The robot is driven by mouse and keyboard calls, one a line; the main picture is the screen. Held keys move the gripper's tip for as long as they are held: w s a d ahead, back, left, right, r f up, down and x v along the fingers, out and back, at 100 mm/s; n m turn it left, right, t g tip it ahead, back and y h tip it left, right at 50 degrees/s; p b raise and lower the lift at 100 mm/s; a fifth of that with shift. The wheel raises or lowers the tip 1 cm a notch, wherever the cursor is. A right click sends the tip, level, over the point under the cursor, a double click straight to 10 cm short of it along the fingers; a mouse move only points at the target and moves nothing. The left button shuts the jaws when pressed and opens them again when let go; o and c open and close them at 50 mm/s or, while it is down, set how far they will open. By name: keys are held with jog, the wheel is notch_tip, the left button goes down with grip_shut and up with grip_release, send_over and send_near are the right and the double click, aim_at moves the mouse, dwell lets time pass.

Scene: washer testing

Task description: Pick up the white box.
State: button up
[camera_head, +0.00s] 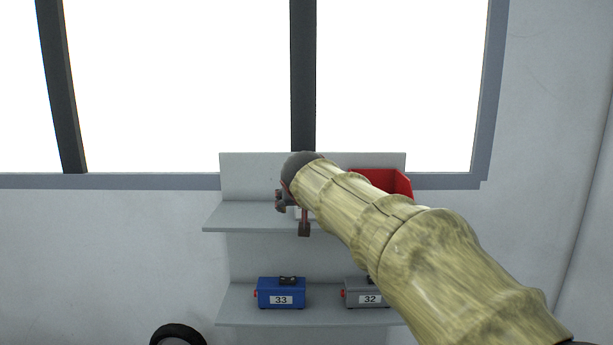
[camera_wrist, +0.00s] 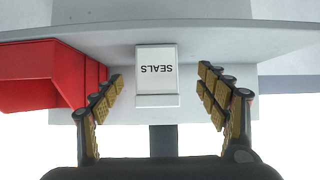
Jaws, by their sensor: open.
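The white box (camera_wrist: 157,66) is marked SEALS, and its lettering appears upside down in the wrist view. It sits on the upper grey shelf (camera_head: 240,217). My gripper (camera_wrist: 161,75) is open, with one finger on each side of the box in the picture. Gaps show between both fingers and the box, and I see no contact. In the head view my gripper (camera_head: 291,218) is over the upper shelf, and it and my arm hide most of the box; only a small pale patch shows between the fingers.
A red bin (camera_head: 382,181) stands on the upper shelf right of my gripper; it is at the left in the wrist view (camera_wrist: 35,78). A blue case marked 33 (camera_head: 281,293) and a grey case marked 32 (camera_head: 363,293) are on the lower shelf. The upper shelf's left end is clear.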

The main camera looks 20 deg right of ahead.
jog(key=w+r, duration=0.1)
jog(key=w+r+p, duration=0.1)
jog(key=shift+w+d+r, duration=0.15)
jog(key=shift+d+r, duration=0.15)
jog(key=shift+r, duration=0.05)
jog(key=shift+w+d+f, duration=0.1)
jog(key=shift+w+d, duration=0.05)
jog(key=shift+w, duration=0.15)
jog(key=x, duration=0.2)
jog(key=p+x, duration=0.1)
jog(key=x, duration=0.2)
jog(key=p+x, duration=0.1)
jog(key=x, duration=0.1)
jog(key=shift+d, duration=0.5)
jog(key=shift+s, duration=0.15)
jog(key=shift+c, duration=0.2)
jog(key=c, duration=1.4)
jog(key=shift+o, duration=0.2)
